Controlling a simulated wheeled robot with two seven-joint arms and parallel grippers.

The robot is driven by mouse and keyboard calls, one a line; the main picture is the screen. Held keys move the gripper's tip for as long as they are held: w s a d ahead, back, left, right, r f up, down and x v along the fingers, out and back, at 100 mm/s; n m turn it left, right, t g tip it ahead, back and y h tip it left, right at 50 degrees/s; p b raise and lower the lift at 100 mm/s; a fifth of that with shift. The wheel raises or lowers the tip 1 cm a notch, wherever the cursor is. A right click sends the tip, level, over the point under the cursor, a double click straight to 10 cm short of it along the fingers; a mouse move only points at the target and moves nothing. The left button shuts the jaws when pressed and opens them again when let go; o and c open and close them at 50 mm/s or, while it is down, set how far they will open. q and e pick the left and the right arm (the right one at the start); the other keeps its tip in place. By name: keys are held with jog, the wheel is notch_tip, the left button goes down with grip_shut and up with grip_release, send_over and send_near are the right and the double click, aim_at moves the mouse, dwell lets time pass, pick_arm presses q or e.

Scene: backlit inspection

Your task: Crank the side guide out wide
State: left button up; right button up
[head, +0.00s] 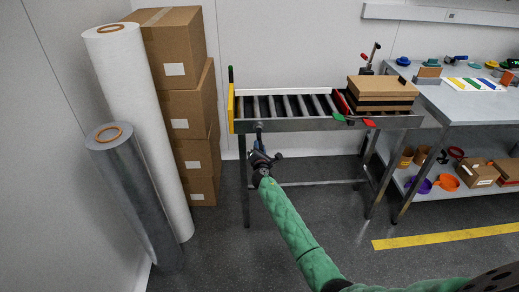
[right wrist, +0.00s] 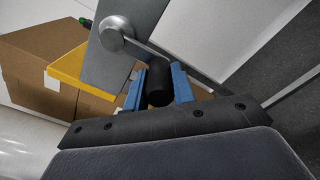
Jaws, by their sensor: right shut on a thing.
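The roller conveyor (head: 290,125) stands against the back wall, with a yellow end plate (head: 231,108) at its left. A pale rail (head: 285,91), perhaps the side guide, runs along its back edge. The crank (head: 259,131) hangs from the conveyor's front side near the left end. In the right wrist view its round metal hub (right wrist: 115,34) and black handle (right wrist: 158,92) show. My right gripper (head: 260,155) is below the conveyor frame; its blue fingers (right wrist: 157,88) are shut on the black handle. My left gripper is not in view.
Flat cardboard boxes (head: 382,91) lie on the conveyor's right end, near red and green tabs. A workbench (head: 470,100) stands at right. Stacked cartons (head: 180,80) and a white roll (head: 135,110) and grey roll (head: 135,195) stand at left. The floor in front is clear.

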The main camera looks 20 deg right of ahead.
dwell(0.4)
jog(key=d, duration=0.2)
jog(key=s+d+r+p, duration=0.1)
dwell(0.3)
jog(key=shift+s+d+r+p, duration=0.25)
jog(key=shift+d+r+p, duration=0.85)
jog(key=shift+r+p, duration=0.15)
